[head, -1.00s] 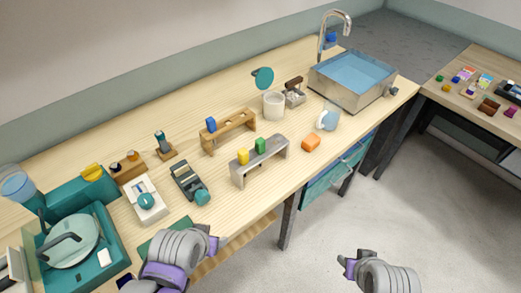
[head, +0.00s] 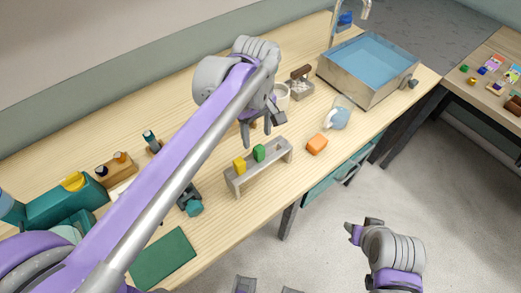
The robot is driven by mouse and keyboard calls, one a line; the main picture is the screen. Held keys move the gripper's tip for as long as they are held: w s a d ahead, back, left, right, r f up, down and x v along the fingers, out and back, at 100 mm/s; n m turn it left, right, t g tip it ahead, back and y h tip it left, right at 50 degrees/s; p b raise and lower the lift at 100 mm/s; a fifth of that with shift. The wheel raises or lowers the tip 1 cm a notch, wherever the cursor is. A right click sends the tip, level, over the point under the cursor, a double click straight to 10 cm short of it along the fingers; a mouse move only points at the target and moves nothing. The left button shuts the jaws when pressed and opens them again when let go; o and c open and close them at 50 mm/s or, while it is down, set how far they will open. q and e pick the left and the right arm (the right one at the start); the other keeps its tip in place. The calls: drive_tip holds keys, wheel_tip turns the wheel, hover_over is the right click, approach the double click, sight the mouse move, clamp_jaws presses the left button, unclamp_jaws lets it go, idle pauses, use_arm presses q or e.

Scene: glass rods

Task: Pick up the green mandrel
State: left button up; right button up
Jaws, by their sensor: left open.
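The green mandrel (head: 259,152) is a short upright green piece on a grey bench-like stand (head: 262,175). A yellow piece (head: 239,166) stands beside it to the left on the same stand. My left gripper (head: 256,135) is open, pointing down above and just behind the green mandrel. Nothing shows between its fingers, and it looks apart from the mandrel. My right gripper (head: 361,226) is off to the lower right, over the floor in the picture, away from the stand. Whether its jaws are apart is unclear.
An orange block (head: 317,144) and a pale blue mug (head: 340,113) stand right of the stand. A sink basin (head: 366,75) is farther back. A green mat (head: 163,259) lies near the front edge.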

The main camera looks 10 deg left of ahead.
sight(259, 148)
use_arm(q)
wheel_tip(259, 148, down, 2)
drive_tip(key=shift+s+f, duration=0.1)
drive_tip(key=shift+s, duration=0.05)
drive_tip(key=shift+d+f, duration=0.15)
drive_tip(key=shift+f, duration=1.2)
drive_tip(key=shift+d+f, duration=0.1)
drive_tip(key=shift+f, duration=1.25)
drive_tip(key=shift+c, duration=0.3)
clamp_jaws()
